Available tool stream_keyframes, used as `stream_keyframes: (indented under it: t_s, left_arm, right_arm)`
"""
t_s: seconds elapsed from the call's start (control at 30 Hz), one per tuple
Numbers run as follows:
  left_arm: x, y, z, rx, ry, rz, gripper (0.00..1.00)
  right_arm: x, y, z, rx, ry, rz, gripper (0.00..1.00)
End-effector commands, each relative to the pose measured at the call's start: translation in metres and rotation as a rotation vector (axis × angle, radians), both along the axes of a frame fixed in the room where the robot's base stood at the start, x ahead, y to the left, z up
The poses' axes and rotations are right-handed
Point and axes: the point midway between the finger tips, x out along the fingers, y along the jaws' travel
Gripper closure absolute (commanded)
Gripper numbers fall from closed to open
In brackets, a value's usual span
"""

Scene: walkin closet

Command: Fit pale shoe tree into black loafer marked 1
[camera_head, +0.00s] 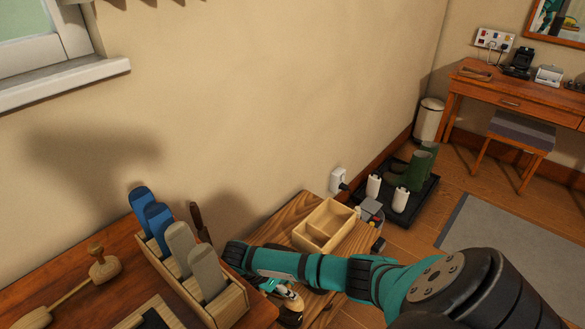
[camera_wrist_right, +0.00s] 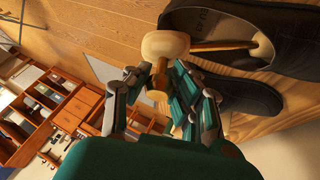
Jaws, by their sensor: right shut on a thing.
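In the right wrist view a black loafer (camera_wrist_right: 292,28) lies at the upper right with its opening showing. My right gripper (camera_wrist_right: 158,88) is shut on the shoe tree at the brown stem below the block. In the head view my right gripper (camera_head: 283,291) is low at centre, mostly covered by my arm. My left gripper is not in view.
A second dark shoe (camera_wrist_right: 240,94) lies beside the loafer. In the head view, a wooden rack (camera_head: 238,304) with blue and grey upright pieces stands left of my arm. A divided wooden box (camera_head: 325,228) is behind it. Another wooden shoe tree (camera_head: 103,268) lies at left.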

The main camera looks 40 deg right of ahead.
Motion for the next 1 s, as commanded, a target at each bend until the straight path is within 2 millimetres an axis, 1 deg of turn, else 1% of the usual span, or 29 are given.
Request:
stream_keyframes:
  t_s: [0.03, 0.3, 0.47, 1.0]
  left_arm:
    - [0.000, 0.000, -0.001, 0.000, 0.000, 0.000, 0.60]
    - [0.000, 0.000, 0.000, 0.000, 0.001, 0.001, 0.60]
    - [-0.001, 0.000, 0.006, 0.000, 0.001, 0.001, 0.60]
    - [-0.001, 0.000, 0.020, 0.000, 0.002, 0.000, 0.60]
  right_arm:
    - [0.004, 0.001, 0.000, 0.001, -0.005, -0.001, 1.00]
    - [0.021, 0.002, -0.006, 0.009, -0.045, -0.001, 1.00]
    - [0.020, 0.000, -0.016, 0.017, -0.110, 0.000, 1.00]
    - [0.004, -0.003, -0.049, 0.040, -0.283, -0.001, 1.00]
